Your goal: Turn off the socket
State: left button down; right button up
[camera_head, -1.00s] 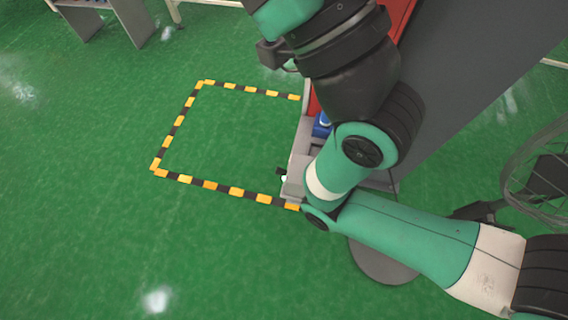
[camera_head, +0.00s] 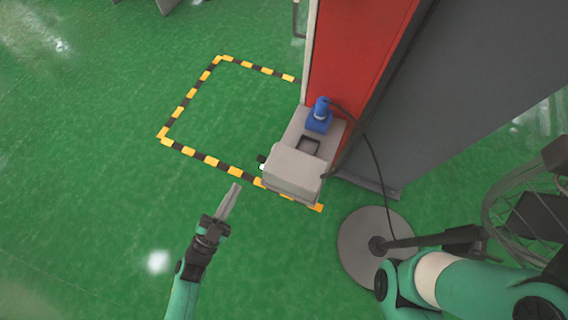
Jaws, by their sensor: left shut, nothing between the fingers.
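A blue socket (camera_head: 319,122) with a blue plug in it sits on a grey base at the foot of the red panel. A dark cable runs from the plug over to the right. In front of the socket is a grey box or cover (camera_head: 294,172), with a small black and white part (camera_head: 262,162) at its left side. I cannot make out a switch. My left gripper (camera_head: 234,192) is shut and empty, left of the grey box and apart from it. My right arm shows at the lower right, but its gripper is not in view.
A red and grey cabinet (camera_head: 362,40) stands behind the socket. Yellow and black tape (camera_head: 210,161) marks the green floor. A fan with a round grey base (camera_head: 352,240) stands at the right, close to my right arm. The floor at the left is clear.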

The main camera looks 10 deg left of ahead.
aim_at(263, 160)
pick_arm(q)
jog(key=shift+s+d+f+h, duration=0.35)
jog(key=shift+d+f+h, duration=0.05)
jog(key=shift+d+f, duration=0.1)
jog(key=shift+r, duration=0.1)
jog(key=b+x, duration=0.2)
jog(key=x, duration=0.8)
jog(key=shift+w, duration=0.1)
